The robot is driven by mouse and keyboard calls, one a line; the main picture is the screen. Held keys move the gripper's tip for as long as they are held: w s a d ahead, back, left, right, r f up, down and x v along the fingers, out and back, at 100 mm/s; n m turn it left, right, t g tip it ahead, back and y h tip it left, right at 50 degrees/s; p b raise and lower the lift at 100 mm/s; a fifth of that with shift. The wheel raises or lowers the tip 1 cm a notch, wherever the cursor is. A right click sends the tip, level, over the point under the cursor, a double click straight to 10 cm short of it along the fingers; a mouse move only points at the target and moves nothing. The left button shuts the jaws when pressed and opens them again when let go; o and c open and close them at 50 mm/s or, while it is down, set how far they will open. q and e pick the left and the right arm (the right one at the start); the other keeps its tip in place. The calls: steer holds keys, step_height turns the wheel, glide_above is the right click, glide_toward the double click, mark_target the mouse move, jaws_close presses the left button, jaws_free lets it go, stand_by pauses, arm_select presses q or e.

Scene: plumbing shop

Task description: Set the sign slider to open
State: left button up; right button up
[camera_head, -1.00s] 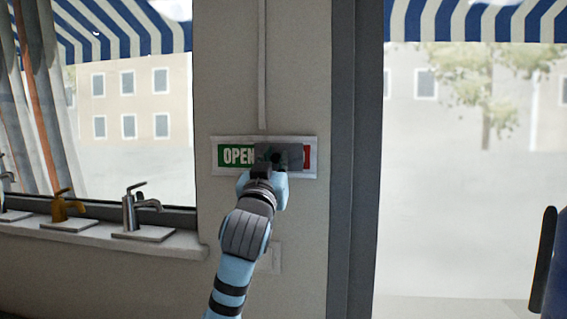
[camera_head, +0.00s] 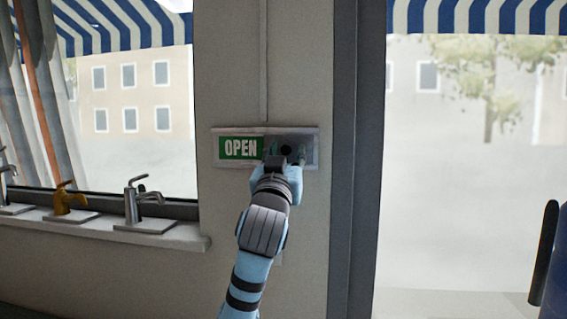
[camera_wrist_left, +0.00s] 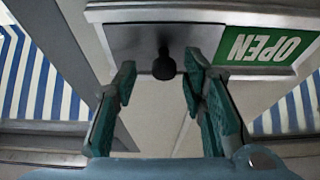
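The sign (camera_head: 215,148) is a pale frame on the wall between the window and the doorway. Its green OPEN panel (camera_head: 240,148) shows in full at the left. The grey slider plate (camera_head: 300,136) covers the right part, and no red shows. In the left wrist view the slider plate (camera_wrist_left: 125,40) carries a dark round knob (camera_wrist_left: 164,66), with the OPEN panel (camera_wrist_left: 262,47) upside down beside it. My left gripper (camera_head: 287,156) is at the slider. Its fingers (camera_wrist_left: 161,76) stand apart on both sides of the knob, with gaps visible. My right gripper is not in view.
Several taps, including a brass one (camera_head: 66,198) and a chrome one (camera_head: 134,200), stand on the windowsill (camera_head: 180,236) at left. A grey door frame (camera_head: 355,200) runs upright right of the sign. A dark upright bar (camera_head: 544,250) is at the far right.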

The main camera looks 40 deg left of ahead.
arm_select(q)
steer(key=v, duration=1.1)
steer(key=shift+s+d+f, duration=0.1)
steer(key=shift+f, duration=0.05)
